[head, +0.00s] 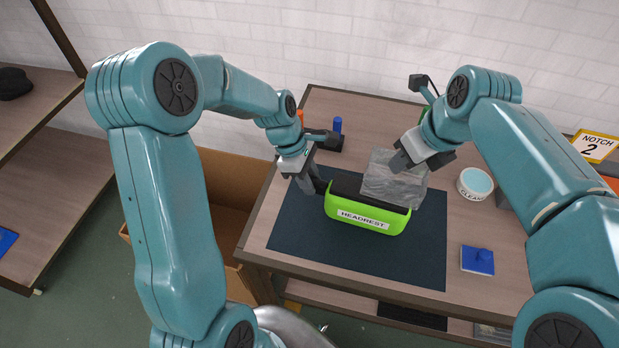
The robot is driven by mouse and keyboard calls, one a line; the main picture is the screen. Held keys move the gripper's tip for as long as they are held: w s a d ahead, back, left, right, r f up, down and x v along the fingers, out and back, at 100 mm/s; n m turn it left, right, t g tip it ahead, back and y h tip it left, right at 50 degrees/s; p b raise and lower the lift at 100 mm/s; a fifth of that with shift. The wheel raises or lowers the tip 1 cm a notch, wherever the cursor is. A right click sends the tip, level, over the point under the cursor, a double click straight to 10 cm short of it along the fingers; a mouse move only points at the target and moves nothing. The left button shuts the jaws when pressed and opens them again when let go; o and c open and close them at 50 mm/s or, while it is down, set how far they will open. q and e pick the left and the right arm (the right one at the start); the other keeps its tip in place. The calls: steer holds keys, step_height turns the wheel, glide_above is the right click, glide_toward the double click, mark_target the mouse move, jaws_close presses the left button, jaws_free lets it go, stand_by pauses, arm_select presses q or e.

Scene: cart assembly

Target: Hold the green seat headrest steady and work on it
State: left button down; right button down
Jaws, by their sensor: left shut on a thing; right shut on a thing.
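The green headrest (401,219) with a dark top and a white label reading HEADREST lies on the dark mat (410,265) in the head view. My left gripper (316,187) is shut on its left end. My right gripper (400,162) is shut on a grey, translucent crumpled sheet (392,187). The sheet hangs down in front of the right part of the headrest's dark top and hides some of it. I cannot tell whether the sheet is a cloth or film, or how firmly it touches the headrest.
A white tub (475,187) labelled CLEAN stands right of the mat. A blue block (477,260) lies nearer the front edge. A small dark stand with a blue-handled item (337,125) is behind. A cardboard box (228,185) sits left of the table. A NOTCH 2 sign (594,146) is far right.

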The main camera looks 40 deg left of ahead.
stand_by(0.3)
arm_select(q)
steer(key=c, duration=0.8)
jaws_free()
steer(key=shift+r, duration=0.2)
